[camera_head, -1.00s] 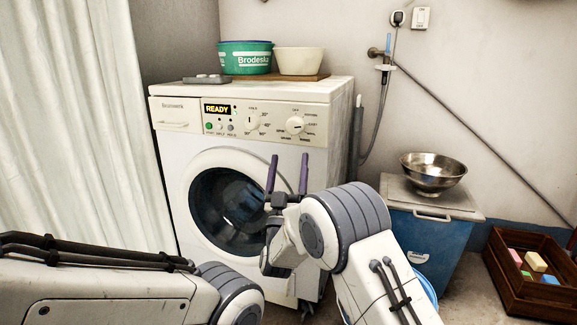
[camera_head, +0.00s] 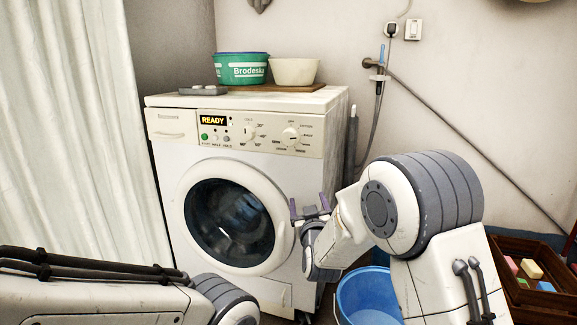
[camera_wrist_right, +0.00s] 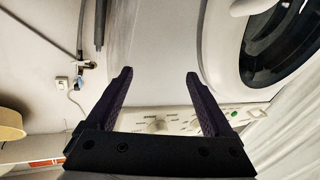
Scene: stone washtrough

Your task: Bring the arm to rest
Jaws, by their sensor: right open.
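My right gripper (camera_head: 310,208) is open and empty in front of the washing machine's right front edge. Its two dark purple fingers stand apart in the right wrist view (camera_wrist_right: 157,80), with nothing between them. The right arm is bent, with its large grey-banded joint at the right of the head view. My left arm shows at the lower left of the head view, and its gripper is out of the picture. The white washing machine (camera_head: 160,215) has its round door (camera_head: 230,222) shut and its display reads READY.
A green tub (camera_head: 240,70) and a cream bowl (camera_head: 293,72) stand on the machine. A blue bucket (camera_head: 368,295) is on the floor below my right arm. A wooden crate (camera_head: 540,303) with colored blocks is at the right. A white curtain (camera_head: 75,130) hangs at left.

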